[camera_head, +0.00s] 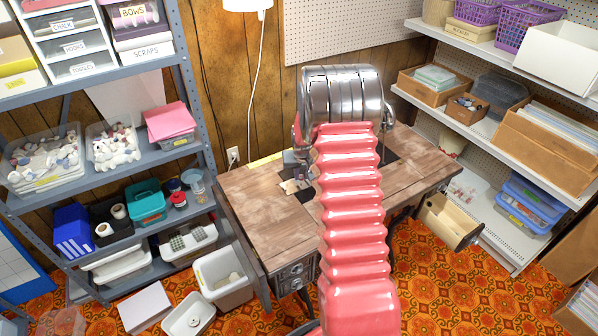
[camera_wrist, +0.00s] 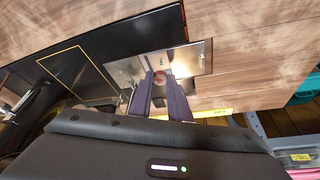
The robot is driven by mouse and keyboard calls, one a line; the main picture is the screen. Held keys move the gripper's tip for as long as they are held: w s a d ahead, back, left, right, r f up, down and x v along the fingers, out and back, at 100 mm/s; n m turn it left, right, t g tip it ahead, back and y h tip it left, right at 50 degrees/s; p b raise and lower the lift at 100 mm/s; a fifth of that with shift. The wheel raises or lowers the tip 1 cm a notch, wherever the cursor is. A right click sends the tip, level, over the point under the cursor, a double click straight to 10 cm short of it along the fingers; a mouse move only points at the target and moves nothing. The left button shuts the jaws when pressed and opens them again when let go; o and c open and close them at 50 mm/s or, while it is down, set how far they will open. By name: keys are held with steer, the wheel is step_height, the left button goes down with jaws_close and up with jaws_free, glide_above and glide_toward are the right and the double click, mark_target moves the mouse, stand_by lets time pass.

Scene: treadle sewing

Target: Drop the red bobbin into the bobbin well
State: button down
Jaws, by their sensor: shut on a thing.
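My gripper (camera_wrist: 160,84) shows in the wrist view, with its two dark fingers shut on a small round reddish thing, the red bobbin (camera_wrist: 159,76), at the fingertips. The bobbin is over or close to the shiny metal plate (camera_wrist: 193,58) of the sewing machine; I cannot tell how high it is. The bobbin well is not clearly visible, as the fingers and bobbin cover part of the plate. In the head view the metal plate (camera_head: 293,187) shows on the wooden sewing table (camera_head: 249,200).
A black panel with a yellow outline (camera_wrist: 66,66) lies left of the plate in the wrist view. A grey shelf rack (camera_head: 100,180) stands left of the table, white shelves (camera_head: 480,190) stand right, and a white bin (camera_head: 222,278) is on the floor at front left.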

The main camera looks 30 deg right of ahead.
steer(key=shift+f, duration=0.6)
steer(key=shift+s+f, duration=0.1)
steer(key=shift+f, duration=0.15)
stand_by(0.8)
steer(key=c, duration=1.6)
jaws_free()
steer(key=shift+a, duration=0.1)
steer(key=shift+f, duration=0.1)
steer(key=shift+s, duration=0.1)
steer(key=v, duration=1.4)
steer(key=shift+f, duration=0.1)
